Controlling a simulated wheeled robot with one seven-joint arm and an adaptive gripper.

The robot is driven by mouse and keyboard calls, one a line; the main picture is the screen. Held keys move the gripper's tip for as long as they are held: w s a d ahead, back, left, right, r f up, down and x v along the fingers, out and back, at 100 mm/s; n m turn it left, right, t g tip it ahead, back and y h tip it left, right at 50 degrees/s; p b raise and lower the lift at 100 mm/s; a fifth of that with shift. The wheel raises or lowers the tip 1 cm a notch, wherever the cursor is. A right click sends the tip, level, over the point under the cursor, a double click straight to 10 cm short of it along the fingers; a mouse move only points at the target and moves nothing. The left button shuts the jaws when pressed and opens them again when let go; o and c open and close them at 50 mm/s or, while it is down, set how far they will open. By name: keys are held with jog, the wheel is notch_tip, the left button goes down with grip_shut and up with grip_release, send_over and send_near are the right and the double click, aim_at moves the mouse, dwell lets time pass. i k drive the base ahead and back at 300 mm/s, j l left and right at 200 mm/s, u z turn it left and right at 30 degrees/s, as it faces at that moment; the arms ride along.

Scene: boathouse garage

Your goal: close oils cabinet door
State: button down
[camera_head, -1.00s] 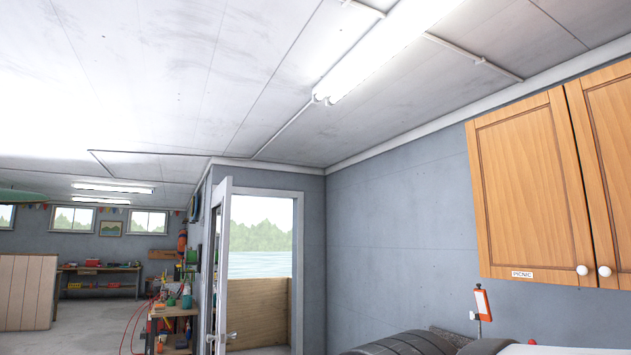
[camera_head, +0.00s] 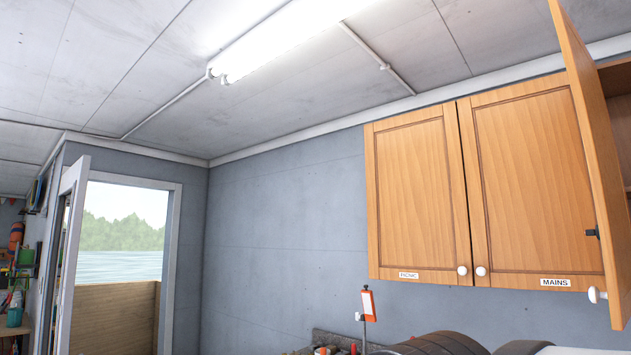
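A wooden wall cabinet hangs at the right. One door (camera_head: 593,160) at the right edge stands open, swung out toward me, with a white knob (camera_head: 597,295) near its lower edge. I cannot read any label on this open door, so I cannot tell whether it is the oils door. Part of a shelf interior (camera_head: 618,125) shows behind it. Left of it, the closed door labelled PICNIC (camera_head: 415,205) and the closed door labelled MAINS (camera_head: 530,180) sit side by side. My gripper is not in view.
Dark rounded objects (camera_head: 445,343) and small items stand below the cabinet.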

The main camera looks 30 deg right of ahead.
aim_at(610, 201)
jog(key=i+j+z, duration=0.1)
jog(key=z, duration=0.3)
jog(key=i+j+z, duration=0.1)
jog(key=z, duration=0.3)
jog(key=i+j+z, duration=0.1)
jog(key=z, duration=0.35)
jog(key=j+z, duration=0.25)
jog(key=z, duration=0.15)
jog(key=j+z, duration=0.15)
jog(key=z, duration=0.25)
jog(key=j+z, duration=0.85)
jog(key=l, duration=0.1)
